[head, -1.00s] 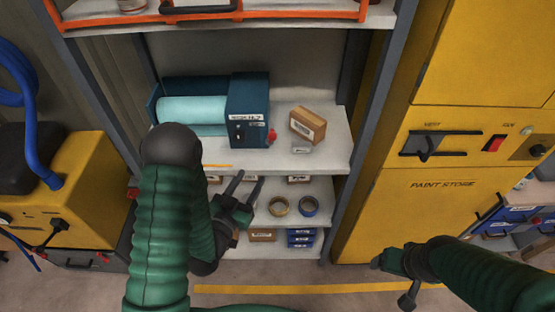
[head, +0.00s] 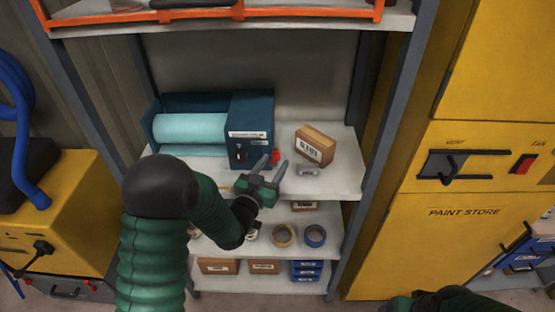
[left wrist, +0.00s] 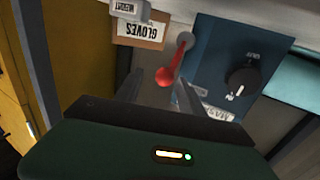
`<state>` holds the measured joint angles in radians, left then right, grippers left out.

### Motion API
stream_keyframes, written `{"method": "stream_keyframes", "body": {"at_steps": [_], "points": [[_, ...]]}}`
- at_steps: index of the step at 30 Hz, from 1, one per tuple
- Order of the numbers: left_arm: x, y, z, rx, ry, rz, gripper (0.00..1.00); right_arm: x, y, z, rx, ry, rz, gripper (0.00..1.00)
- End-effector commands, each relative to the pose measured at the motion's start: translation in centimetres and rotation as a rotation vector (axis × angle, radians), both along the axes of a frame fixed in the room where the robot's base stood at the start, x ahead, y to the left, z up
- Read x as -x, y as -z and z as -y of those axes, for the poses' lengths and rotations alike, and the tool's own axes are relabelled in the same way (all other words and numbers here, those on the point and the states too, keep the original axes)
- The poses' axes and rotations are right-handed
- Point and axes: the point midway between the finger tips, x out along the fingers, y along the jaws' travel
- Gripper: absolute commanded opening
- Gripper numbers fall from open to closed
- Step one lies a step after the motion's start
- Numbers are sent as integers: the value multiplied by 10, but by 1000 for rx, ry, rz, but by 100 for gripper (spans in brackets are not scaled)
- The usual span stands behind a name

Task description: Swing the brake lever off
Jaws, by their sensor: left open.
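The brake lever is a short red lever with a rounded end on the dark blue end housing of the roll dispenser. It shows in the left wrist view (left wrist: 174,66) and as a small red spot in the head view (head: 276,155). The dispenser (head: 248,128) holds a pale teal roll on the shelf. My left gripper (head: 269,166) is open, its fingers pointing at the lever from the front. In the left wrist view its fingers (left wrist: 160,92) lie either side of the lever's rounded end; I see no clear contact.
A cardboard gloves box (head: 314,145) and a small grey block (head: 308,170) stand right of the lever. A black knob (left wrist: 243,80) is on the same housing. Tape rolls (head: 284,235) sit on the shelf below. A grey rack post (head: 385,130) stands at right.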

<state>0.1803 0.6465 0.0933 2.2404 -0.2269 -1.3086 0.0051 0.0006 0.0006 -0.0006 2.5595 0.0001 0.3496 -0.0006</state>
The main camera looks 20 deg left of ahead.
Motion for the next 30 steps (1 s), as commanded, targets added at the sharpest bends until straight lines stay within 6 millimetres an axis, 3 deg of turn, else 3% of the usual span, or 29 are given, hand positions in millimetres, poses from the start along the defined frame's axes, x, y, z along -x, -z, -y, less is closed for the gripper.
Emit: {"method": "stream_keyframes", "body": {"at_steps": [6, 14, 25, 30], "points": [[-25, -1, 4, -2, -1, 2, 47, 0, -3, 0, 0, -1, 0, 76], [-29, 0, 6, -4, -1, -1, 47, 0, -2, 0, 0, -1, -1, 76], [-28, 0, 5, -2, 0, 0, 0, 0, -2, 0, 0, -1, 0, 76], [-27, 0, 4, -3, -3, -1, 0, 0, -2, 0, 0, -1, 0, 76]]}}
